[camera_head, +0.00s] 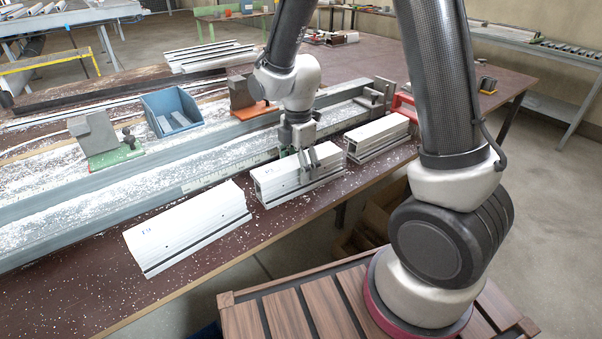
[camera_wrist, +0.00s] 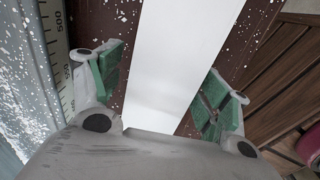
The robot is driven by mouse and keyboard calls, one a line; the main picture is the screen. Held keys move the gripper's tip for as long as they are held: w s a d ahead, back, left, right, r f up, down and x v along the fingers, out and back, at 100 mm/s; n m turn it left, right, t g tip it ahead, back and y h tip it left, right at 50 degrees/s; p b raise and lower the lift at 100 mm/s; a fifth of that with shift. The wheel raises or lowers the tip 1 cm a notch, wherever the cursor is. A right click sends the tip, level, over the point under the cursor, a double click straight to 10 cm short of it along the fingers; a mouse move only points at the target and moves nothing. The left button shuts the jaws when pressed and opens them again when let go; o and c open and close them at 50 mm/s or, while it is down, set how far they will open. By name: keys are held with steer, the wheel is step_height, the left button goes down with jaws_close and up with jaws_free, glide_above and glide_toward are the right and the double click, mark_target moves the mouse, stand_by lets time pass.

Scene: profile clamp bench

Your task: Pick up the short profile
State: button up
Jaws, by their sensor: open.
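Three white profiles lie in a row along the bench's front edge: a left one (camera_head: 188,228), a middle one (camera_head: 285,182) and a right one (camera_head: 377,137). The right one looks smallest, but it is also farthest away; I cannot tell for sure which is the short profile. My gripper (camera_head: 308,160) points down at the middle profile. In the wrist view my gripper (camera_wrist: 160,88) is open, with a green-padded finger on each side of a white profile (camera_wrist: 180,50). Gaps show between pads and profile. The small dark labels on the profiles are unreadable.
A long metal rail with a scale (camera_head: 215,172) runs behind the profiles. Behind it stand a blue bin (camera_head: 172,110), a grey block on a green base (camera_head: 97,135) and a block on an orange base (camera_head: 245,98). A red part (camera_head: 403,104) stands beyond the right profile. White chips litter the bench.

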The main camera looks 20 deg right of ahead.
steer(key=c, duration=1.3)
